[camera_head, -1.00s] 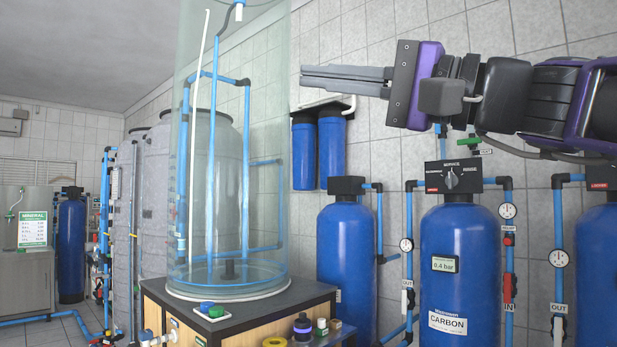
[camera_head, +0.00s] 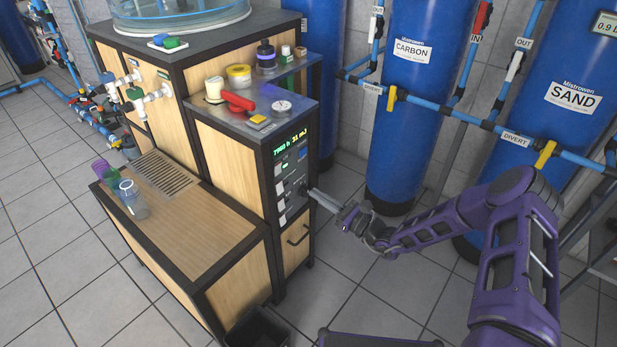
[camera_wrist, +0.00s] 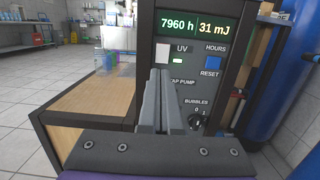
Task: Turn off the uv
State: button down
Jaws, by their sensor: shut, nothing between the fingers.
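The dark control panel (camera_head: 290,175) is on the front of the wooden cabinet. In the wrist view its display (camera_wrist: 194,25) reads 7960 h and 31 mJ. The fingers hide part of the tap pump row. In the head view my gripper (camera_head: 312,192) is at the panel's right side.
A blue reset button (camera_wrist: 213,63) and a bubbles knob (camera_wrist: 196,121) are on the same panel. Blue tanks (camera_head: 402,110) stand behind my arm. The tiled floor at left is open.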

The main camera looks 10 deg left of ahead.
aim_at(278, 167)
jog(key=b+x, duration=0.1)
jog(key=x, duration=1)
jog(key=shift+w+a+f, duration=0.1)
jog(key=shift+w, duration=0.15)
jog(key=shift+w+a, duration=0.35)
jog(key=shift+a, duration=0.15)
jog(key=shift+w+a+r, duration=0.1)
jog(key=shift+a+r, duration=0.05)
jog(key=shift+r, duration=0.15)
